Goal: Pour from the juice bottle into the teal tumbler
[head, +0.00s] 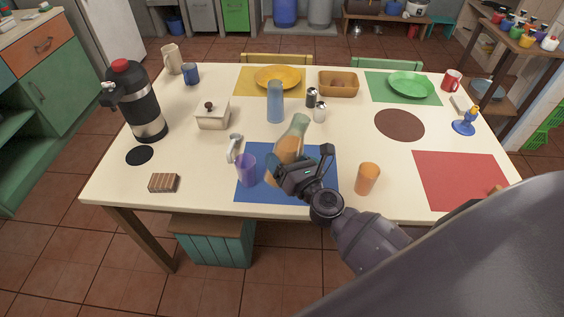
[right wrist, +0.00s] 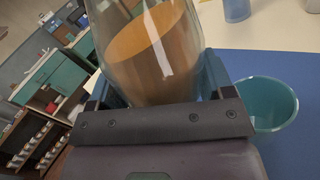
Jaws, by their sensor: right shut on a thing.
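The juice bottle (head: 291,143) is clear glass with orange juice in its lower part. My right gripper (head: 290,173) is shut on it over the blue mat (head: 318,190). The bottle leans a little to the right in the head view. In the right wrist view the bottle (right wrist: 150,55) stands between the fingers, its top out of frame. The teal tumbler (right wrist: 272,104) is upright on the blue mat beside the gripper and looks empty. In the head view it is mostly hidden behind the gripper and bottle. My left gripper is not in view.
A purple cup (head: 246,170) stands close left of the gripper, an orange tumbler (head: 367,179) to the right. A blue tumbler (head: 275,103) and two shakers (head: 320,112) stand behind. A black flask (head: 139,105) is at the far left. The red mat (head: 460,181) is mostly clear.

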